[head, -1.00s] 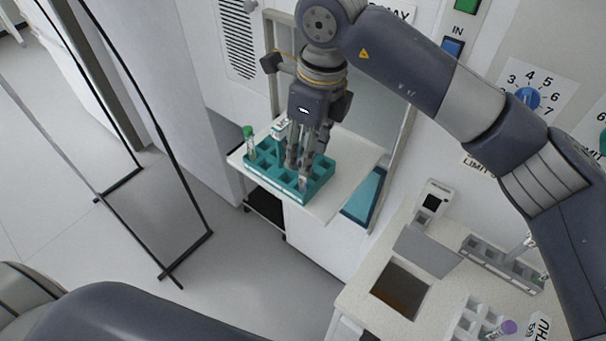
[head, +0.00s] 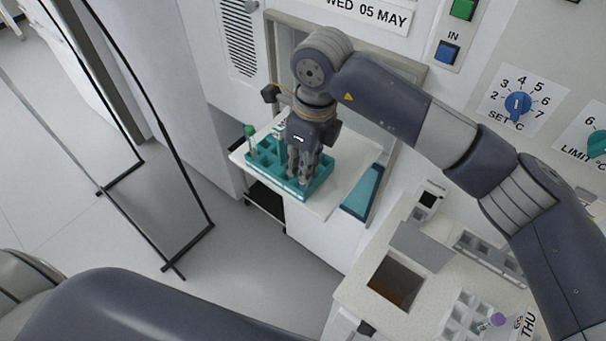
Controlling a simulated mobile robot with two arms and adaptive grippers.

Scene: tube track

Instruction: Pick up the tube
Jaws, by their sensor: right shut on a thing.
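My right gripper (head: 302,174) points down into the teal rack (head: 262,173) and is shut on a tube. The fingers hide nearly all of that tube, and I cannot tell whether it is still seated in its slot. Another tube with a green cap (head: 249,131) stands upright in the rack's far left corner, apart from the gripper. A labelled item shows just left of the gripper, partly hidden by it. My left arm crosses the bottom left, and its gripper fingers are not in view.
The rack stands on a white shelf (head: 352,157) at an open hatch. A counter (head: 352,291) at lower right has a square opening (head: 396,283), a grey rack and a pale rack with a purple-capped tube (head: 497,319). A black-framed clear panel stands at left.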

